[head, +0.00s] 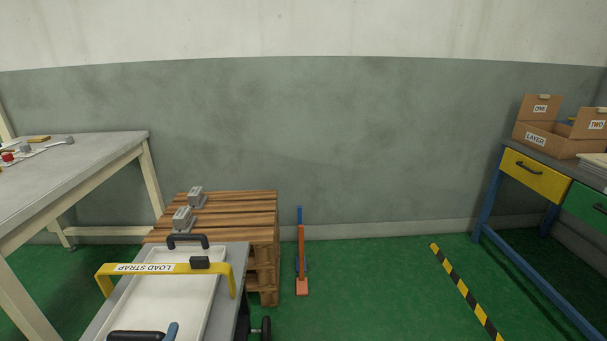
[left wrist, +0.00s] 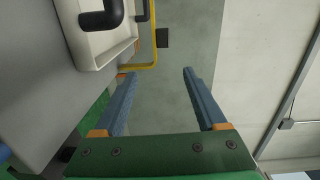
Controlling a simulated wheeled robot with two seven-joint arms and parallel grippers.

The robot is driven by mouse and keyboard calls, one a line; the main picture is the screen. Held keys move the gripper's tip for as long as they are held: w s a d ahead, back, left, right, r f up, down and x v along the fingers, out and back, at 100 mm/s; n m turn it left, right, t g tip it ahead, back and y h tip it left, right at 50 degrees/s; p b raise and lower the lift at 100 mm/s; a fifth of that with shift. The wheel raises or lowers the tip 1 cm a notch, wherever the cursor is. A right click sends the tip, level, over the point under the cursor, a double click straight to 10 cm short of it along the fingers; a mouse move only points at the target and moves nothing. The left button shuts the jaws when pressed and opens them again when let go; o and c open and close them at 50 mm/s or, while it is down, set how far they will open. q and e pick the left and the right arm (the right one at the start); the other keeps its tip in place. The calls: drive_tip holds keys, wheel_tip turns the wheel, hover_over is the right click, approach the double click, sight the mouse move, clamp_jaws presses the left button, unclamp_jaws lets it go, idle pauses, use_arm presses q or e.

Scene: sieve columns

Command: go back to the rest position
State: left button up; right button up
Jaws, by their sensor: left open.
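My left gripper (left wrist: 159,73) is open in the left wrist view, its two blue fingers wide apart with nothing between them. In the head view only a small blue tip, which looks like one of its fingers, shows at the bottom edge beside the near black handle (head: 135,336) of the white tray (head: 165,305). The tray also shows at the upper left of the left wrist view (left wrist: 92,47), to one side of the fingers. I cannot tell the gap between finger and handle. My right gripper is in neither view.
The tray lies on a grey cart under a yellow load strap (head: 150,268). A wooden pallet stack (head: 235,208) with grey blocks stands behind it. A grey table (head: 75,165) is at left, a blue-legged bench (head: 490,200) with cardboard boxes at right. Green floor between is mostly clear.

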use_arm(q)
drive_tip(key=s+f+n+g, duration=0.2)
drive_tip(key=n, duration=0.1)
drive_tip(key=s+d+f+n+g, duration=0.1)
drive_tip(key=s+f+n+g, duration=0.1)
drive_tip(key=n+g, duration=0.1)
drive_tip(key=s+f+n+g+y, duration=0.1)
drive_tip(key=s+f+n+g, duration=0.1)
drive_tip(key=n, duration=0.3)
drive_tip(key=shift+d+g, duration=0.4)
drive_tip(key=shift+g, duration=0.2)
drive_tip(key=s+d+f+n+g+h, duration=0.25)
drive_tip(key=s+d+g, duration=0.4)
drive_tip(key=s, duration=0.55)
wheel_tip(320, 180, down, 16)
drive_tip(key=s, duration=0.2)
drive_tip(key=s+a+f+g, duration=0.2)
drive_tip(key=s+a+f, duration=0.1)
drive_tip(key=s+f, duration=0.75)
wheel_tip(320, 180, up, 21)
drive_tip(key=d+p, duration=0.1)
drive_tip(key=p, duration=2)
drive_tip(key=shift+s+d+r, duration=0.15)
drive_tip(key=shift+s+d, duration=0.15)
drive_tip(key=shift+s, duration=0.05)
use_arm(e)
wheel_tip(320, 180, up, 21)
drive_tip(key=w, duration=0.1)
